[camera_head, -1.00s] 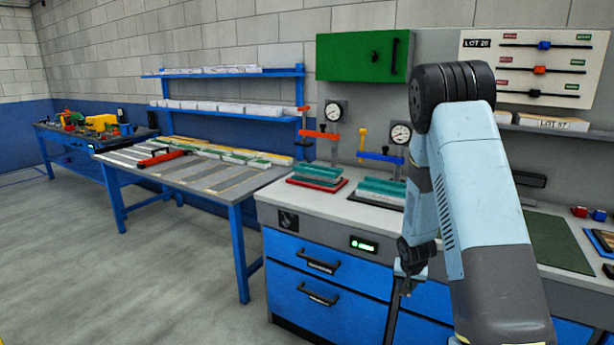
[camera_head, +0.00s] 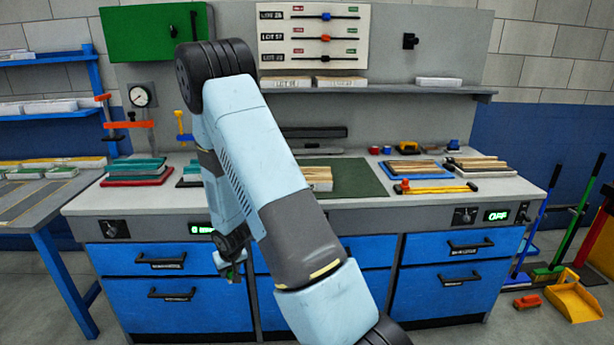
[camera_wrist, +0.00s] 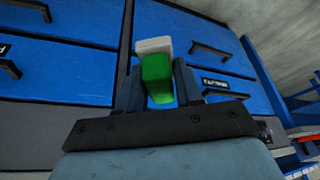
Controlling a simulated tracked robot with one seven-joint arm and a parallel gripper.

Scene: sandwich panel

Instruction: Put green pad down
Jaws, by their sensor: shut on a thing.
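My gripper (camera_wrist: 158,92) is shut on a green pad (camera_wrist: 157,72) with a whitish end, seen between the fingers in the wrist view. In the head view my gripper (camera_head: 231,272) hangs low in front of the blue drawers, below the worktop, and the pad is barely visible there. On the worktop (camera_head: 345,203), a green mat (camera_head: 362,180) lies behind my arm with a pale block stack (camera_head: 319,178) on it.
Teal pads sit on a red tray (camera_head: 135,181) at the left. Two trays with wooden strips (camera_head: 416,168) and a yellow-handled tool (camera_head: 436,188) lie right of the mat. Blue drawers (camera_head: 448,267) front the bench. Brooms and a yellow dustpan (camera_head: 575,300) stand on the right.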

